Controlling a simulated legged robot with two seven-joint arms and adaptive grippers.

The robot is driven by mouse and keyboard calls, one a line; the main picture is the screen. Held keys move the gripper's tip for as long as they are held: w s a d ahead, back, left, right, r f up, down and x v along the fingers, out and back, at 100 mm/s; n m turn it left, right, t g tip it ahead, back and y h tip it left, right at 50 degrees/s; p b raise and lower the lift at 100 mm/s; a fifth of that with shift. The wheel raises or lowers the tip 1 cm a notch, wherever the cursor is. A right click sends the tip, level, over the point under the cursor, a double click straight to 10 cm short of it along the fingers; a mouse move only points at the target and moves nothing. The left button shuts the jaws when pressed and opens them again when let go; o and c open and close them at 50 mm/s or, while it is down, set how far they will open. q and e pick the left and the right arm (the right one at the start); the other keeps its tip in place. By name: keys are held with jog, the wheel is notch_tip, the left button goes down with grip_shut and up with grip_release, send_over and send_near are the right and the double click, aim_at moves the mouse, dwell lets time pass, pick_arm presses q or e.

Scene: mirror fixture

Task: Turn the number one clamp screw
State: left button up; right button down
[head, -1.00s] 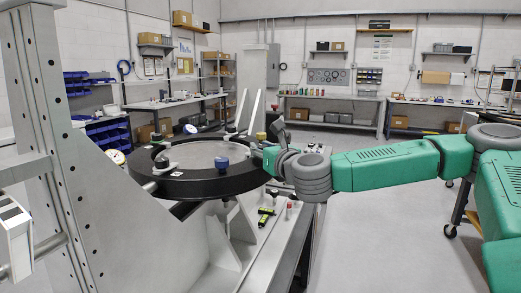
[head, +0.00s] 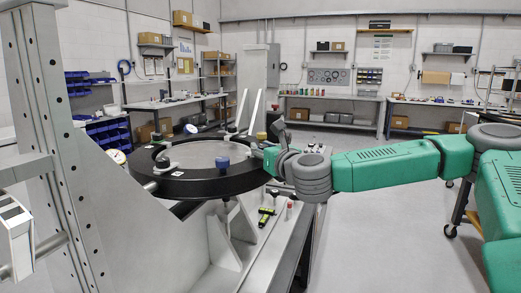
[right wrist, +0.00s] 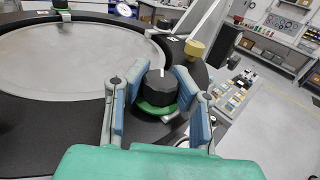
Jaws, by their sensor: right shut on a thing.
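A round mirror plate (head: 195,153) lies in a black ring (head: 205,186) in the head view. In the right wrist view, a black knob (right wrist: 159,90) with a white line on top and a green collar (right wrist: 157,108) stands on the ring's near edge. My right gripper (right wrist: 160,76) is shut on this knob, one blue pad on each side. In the head view, my right gripper (head: 264,154) is at the ring's right edge, and I cannot make out the held knob there. No number is legible on it.
A blue knob (head: 222,163) stands on the ring's front and a yellow knob (right wrist: 195,48) is beyond my right gripper. A tall grey frame (head: 75,170) fills the left. A yellow-and-black tool (head: 266,216) lies below the ring.

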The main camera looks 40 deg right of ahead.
jog(key=shift+a+f, duration=0.1)
jog(key=shift+f, duration=0.35)
jog(key=c, duration=1.2)
grip_release()
jog(key=shift+s, duration=0.15)
jog(key=shift+s+r, duration=0.15)
jog(key=shift+r, duration=0.05)
jog(key=shift+r, duration=0.1)
jog(key=v, duration=0.7)
jog(key=shift+s, duration=0.15)
